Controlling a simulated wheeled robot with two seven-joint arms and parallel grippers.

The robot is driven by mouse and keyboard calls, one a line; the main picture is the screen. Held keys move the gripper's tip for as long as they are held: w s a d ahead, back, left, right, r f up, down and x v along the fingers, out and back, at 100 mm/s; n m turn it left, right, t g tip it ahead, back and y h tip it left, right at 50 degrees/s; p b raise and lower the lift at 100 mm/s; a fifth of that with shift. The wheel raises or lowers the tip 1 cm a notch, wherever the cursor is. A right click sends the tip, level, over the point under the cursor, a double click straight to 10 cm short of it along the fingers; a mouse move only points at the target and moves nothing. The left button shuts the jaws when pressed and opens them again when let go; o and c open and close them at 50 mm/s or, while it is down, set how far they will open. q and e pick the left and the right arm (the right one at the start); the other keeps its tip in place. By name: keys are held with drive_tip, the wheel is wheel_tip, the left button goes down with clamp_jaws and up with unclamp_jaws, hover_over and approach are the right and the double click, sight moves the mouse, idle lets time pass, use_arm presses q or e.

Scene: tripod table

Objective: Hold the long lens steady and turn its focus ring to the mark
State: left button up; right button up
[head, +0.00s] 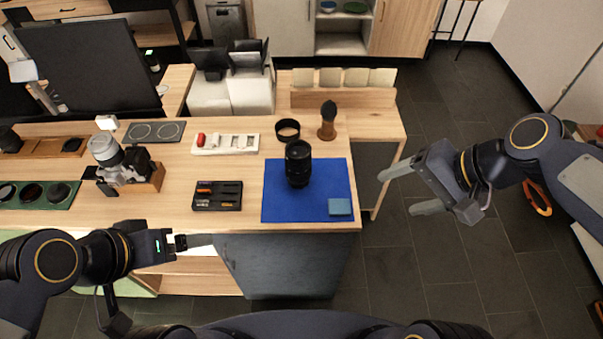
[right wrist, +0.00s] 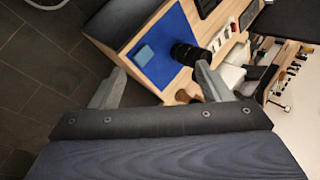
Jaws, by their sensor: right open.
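The long black lens (head: 298,164) stands upright on a blue mat (head: 305,208) near the table's right end. It also shows in the right wrist view (right wrist: 187,54), beyond one fingertip. The focus mark is too small to make out. My right gripper (head: 398,192) is open and empty, out over the floor to the right of the mat, clear of the lens. My left gripper (head: 203,241) is at the table's front edge, left of the mat and apart from the lens. It is seen edge-on, so its opening does not show.
A small blue cloth or block (head: 340,207) lies on the mat. A black tool tray (head: 217,196), a white tray (head: 226,144), a black ring (head: 287,130) and a brush (head: 328,121) are nearby. A camera (head: 108,152) on a wooden stand is left.

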drive_tip(key=o, duration=0.3)
drive_tip(key=w+a+f+m+y+b, duration=0.1)
drive_tip(key=w+f+m+b, duration=0.1)
drive_tip(key=w+f, duration=0.1)
drive_tip(key=w+a+f+m+g+y+b, duration=0.1)
drive_tip(key=w+f+m+b, duration=0.1)
drive_tip(key=w, duration=0.4)
drive_tip(key=w+a+f+m+g+y+b, duration=0.1)
drive_tip(key=w+a+f+m+y+b, duration=0.1)
drive_tip(key=w+f, duration=0.3)
drive_tip(key=m+g+y+b, duration=0.1)
drive_tip(key=m+y+b, duration=0.3)
drive_tip(key=m+b, duration=0.15)
approach(302, 171)
drive_tip(key=w+f, duration=0.1)
drive_tip(key=f, duration=0.1)
drive_tip(key=w+f, duration=0.2)
drive_tip(key=shift+w+d+f+p, duration=0.1)
drive_tip(key=shift+w+d+p, duration=0.05)
drive_tip(key=shift+d+p, duration=0.15)
drive_tip(key=shift+w+a+f+m, duration=0.2)
drive_tip(key=shift+a+f+m, duration=0.05)
drive_tip(key=shift+a+f, duration=0.15)
drive_tip(key=shift+b+x, duration=1.35)
drive_tip(key=shift+x, duration=3.4)
drive_tip(key=shift+s+r, duration=0.1)
drive_tip(key=shift+r, duration=0.05)
drive_tip(key=c, duration=0.7)
